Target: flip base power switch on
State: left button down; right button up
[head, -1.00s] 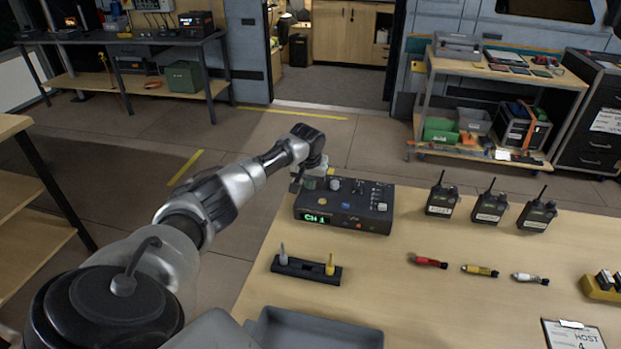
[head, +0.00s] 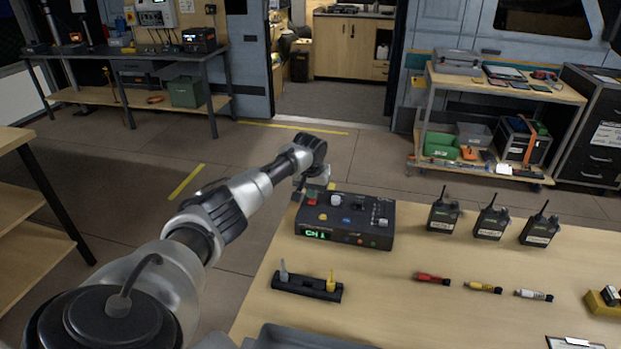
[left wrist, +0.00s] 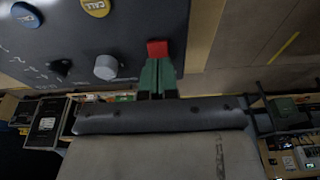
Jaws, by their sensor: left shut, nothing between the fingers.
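The base station (head: 345,240) is a dark box with a green lit display, near the table's far left corner. A red switch (head: 311,196) is at its back left; in the left wrist view the red switch (left wrist: 157,48) is right at my fingertips, and contact is unclear. My left gripper (head: 318,186) reaches over the box's back left corner. In the left wrist view the gripper's green fingers (left wrist: 158,72) are closed together and hold nothing. A pale knob (left wrist: 106,67), a yellow CALL button (left wrist: 95,7) and a blue button (left wrist: 25,14) are on the panel. My right gripper is out of view.
A black holder (head: 306,288) with a grey and a yellow peg stands in front of the box. Several radios (head: 491,223) stand to the right. Red, yellow and white small items (head: 482,287) lie on the table. The table between them is clear.

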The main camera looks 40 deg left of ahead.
aim_at(312, 202)
pick_arm(q)
jog(key=p+v, duration=0.2)
jog(key=p, duration=0.1)
jog(key=p+v, duration=0.1)
jog(key=v, duration=0.1)
jog(key=shift+w+a+r, duration=0.15)
jog(key=shift+w+r, duration=0.05)
jog(key=shift+w, duration=0.05)
jog(key=shift+s+r, duration=0.2)
jog(key=shift+s, duration=0.05)
jog(key=s+d+r, duration=0.2)
jog(key=s+r, duration=0.1)
jog(key=r, duration=0.4)
jog(key=shift+s+r+b, duration=0.35)
jog(key=shift+r+b, duration=0.05)
jog(key=shift+b, duration=0.05)
jog(key=shift+d, duration=0.1)
